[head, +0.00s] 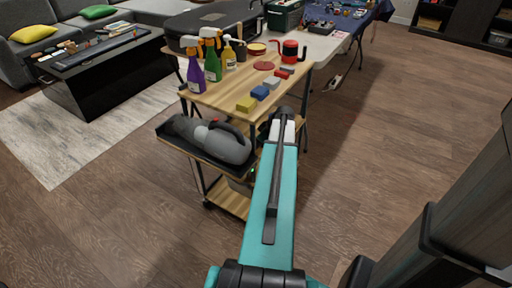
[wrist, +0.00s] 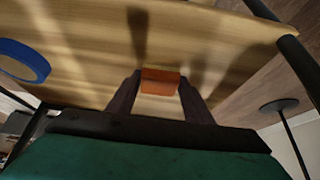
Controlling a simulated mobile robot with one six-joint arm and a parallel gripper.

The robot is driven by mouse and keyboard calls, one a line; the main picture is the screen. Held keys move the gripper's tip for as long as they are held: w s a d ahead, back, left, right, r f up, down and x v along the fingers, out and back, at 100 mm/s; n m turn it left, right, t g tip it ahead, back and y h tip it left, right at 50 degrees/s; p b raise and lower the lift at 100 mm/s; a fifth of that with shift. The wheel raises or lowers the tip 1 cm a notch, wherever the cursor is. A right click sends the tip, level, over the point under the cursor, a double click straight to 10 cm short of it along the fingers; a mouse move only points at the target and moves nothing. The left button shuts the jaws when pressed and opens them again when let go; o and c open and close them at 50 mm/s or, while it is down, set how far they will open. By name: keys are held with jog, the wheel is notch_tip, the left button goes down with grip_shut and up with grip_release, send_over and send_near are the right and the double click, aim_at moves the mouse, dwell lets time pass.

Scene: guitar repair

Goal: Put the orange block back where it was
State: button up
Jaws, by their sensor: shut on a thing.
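In the wrist view the orange block (wrist: 160,86) sits between the two dark fingers of my gripper (wrist: 158,78), which is shut on it. A pale wooden surface (wrist: 80,50) lies beyond the block, with finger-like shadows on it. I cannot tell whether the block touches this wood. In the head view my arm reaches to the right side of the wooden cart (head: 218,95); the fingers and the orange block are hidden there.
A blue ring (wrist: 25,60) lies on the wood at left in the wrist view; a dark post (wrist: 298,65) stands at right. A grey vacuum (head: 215,140) fills the side tray.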

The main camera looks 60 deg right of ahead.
jog(key=shift+f, duration=0.2)
jog(key=o, duration=1)
jog(key=p+v, duration=0.1)
jog(key=v, duration=1.1)
jog(key=shift+r+p, duration=0.15)
jog(key=shift+p, duration=0.25)
